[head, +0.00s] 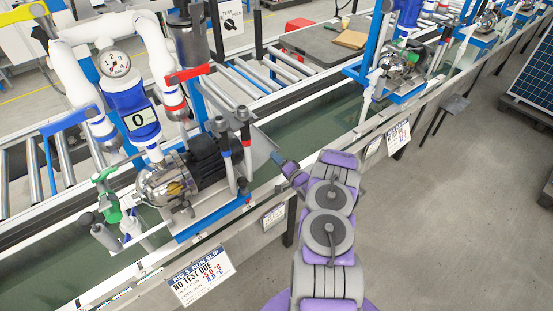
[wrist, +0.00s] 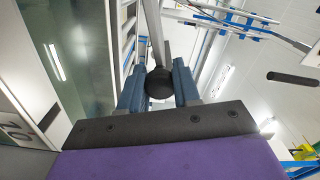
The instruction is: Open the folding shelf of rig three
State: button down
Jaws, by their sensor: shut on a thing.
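My gripper (head: 283,163) is at the front rail, just right of the near pump rig, in the head view. In the wrist view its two blue fingers (wrist: 160,92) are shut on a round black knob (wrist: 160,83) at the end of a grey rod (wrist: 153,35). The near rig has a silver and black pump (head: 170,185) on a blue-edged base. I cannot make out a folding shelf at this rig; my arm covers part of the rail there.
A small tag (head: 273,215) hangs on the rail. The grey floor (head: 430,220) on the right is clear. A solar panel (head: 532,78) lies on a pallet at far right.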

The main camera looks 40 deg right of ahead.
dwell(0.3)
jog(key=c, duration=0.8)
grip_release()
jog(key=s+p, duration=0.3)
jog(key=s, duration=1.4)
jog(key=shift+s+d+p, duration=0.15)
jog(key=shift+d+p, duration=0.15)
